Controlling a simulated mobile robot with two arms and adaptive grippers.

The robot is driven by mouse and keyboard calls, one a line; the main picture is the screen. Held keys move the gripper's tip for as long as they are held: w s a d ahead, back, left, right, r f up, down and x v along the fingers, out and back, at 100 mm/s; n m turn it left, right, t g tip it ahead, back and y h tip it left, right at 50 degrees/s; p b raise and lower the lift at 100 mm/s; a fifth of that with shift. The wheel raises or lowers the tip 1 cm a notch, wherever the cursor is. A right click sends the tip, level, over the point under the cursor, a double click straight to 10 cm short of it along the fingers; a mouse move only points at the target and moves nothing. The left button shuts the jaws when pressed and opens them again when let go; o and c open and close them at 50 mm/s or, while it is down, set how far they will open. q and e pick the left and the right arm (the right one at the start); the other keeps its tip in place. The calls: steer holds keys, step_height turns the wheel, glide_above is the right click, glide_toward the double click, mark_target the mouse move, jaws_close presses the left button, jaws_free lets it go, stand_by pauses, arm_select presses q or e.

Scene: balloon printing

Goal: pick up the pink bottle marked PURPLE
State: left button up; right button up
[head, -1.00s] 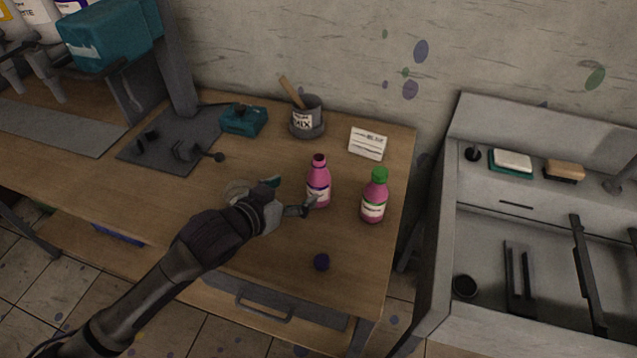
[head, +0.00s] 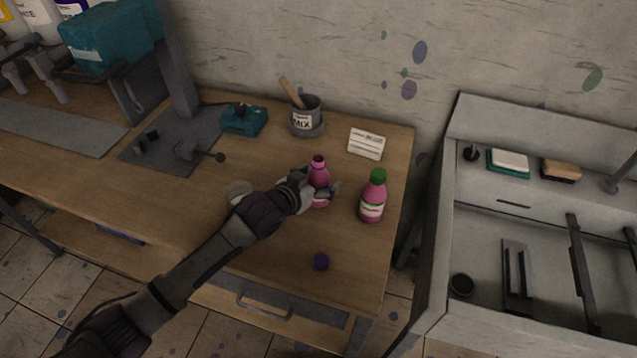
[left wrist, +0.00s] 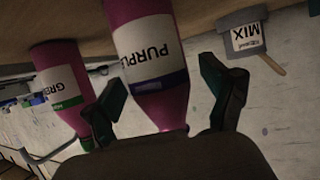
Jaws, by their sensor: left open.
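The gripper also shows in the left wrist view (left wrist: 165,95). A second pink bottle with a green cap (head: 373,196) stands to the right; its label begins GRE in the left wrist view (left wrist: 62,86). My right gripper is not in view.
A grey MIX pot (head: 306,121) with a wooden stick, a white card (head: 367,144) and a teal box (head: 243,119) stand behind. A grey sink (head: 440,250) is to the right.

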arm_select(q)
steer(key=c, duration=1.4)
steer(key=shift+c, duration=0.2)
steer(key=shift+r, duration=0.2)
